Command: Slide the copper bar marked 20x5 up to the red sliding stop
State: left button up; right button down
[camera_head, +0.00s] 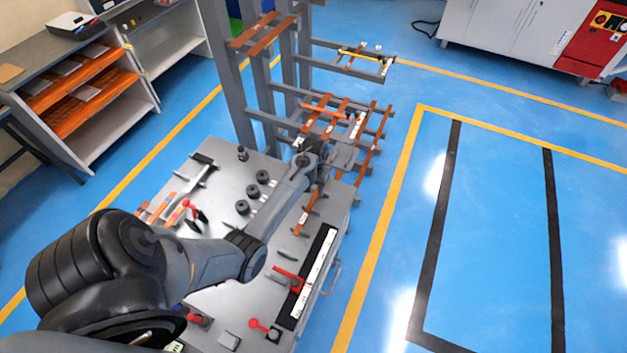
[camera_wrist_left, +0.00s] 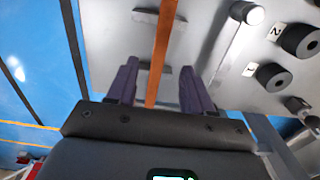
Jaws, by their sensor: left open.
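A copper bar (camera_head: 306,214) lies along the bender table (camera_head: 225,185), at its right side, with a pale label too small to read. Its far part is hidden by my left arm. My left gripper (camera_head: 324,168) is over the far end of the table. In the left wrist view the bar (camera_wrist_left: 163,45) runs between the two open fingers of the gripper (camera_wrist_left: 159,72), with gaps on both sides. The red sliding stop (camera_head: 288,277) sits beside the white scale (camera_head: 318,265), nearer than the bar's near end and apart from it. My right gripper is not in view.
A grey rack (camera_head: 240,85) with several copper bars stands behind the table. Black round dies (camera_head: 252,191) stand left of the bar. Red-handled parts (camera_head: 262,326) are at the near edge. Shelves (camera_head: 75,95) stand at left; the blue floor at right is clear.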

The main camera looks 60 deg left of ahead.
aim_at(313, 199)
pick_arm(q)
jog(key=shift+f, duration=2.65)
jog(key=shift+c, duration=0.3)
grip_shut()
jog(key=shift+s+d+r, duration=0.1)
jog(key=shift+s+d, duration=0.05)
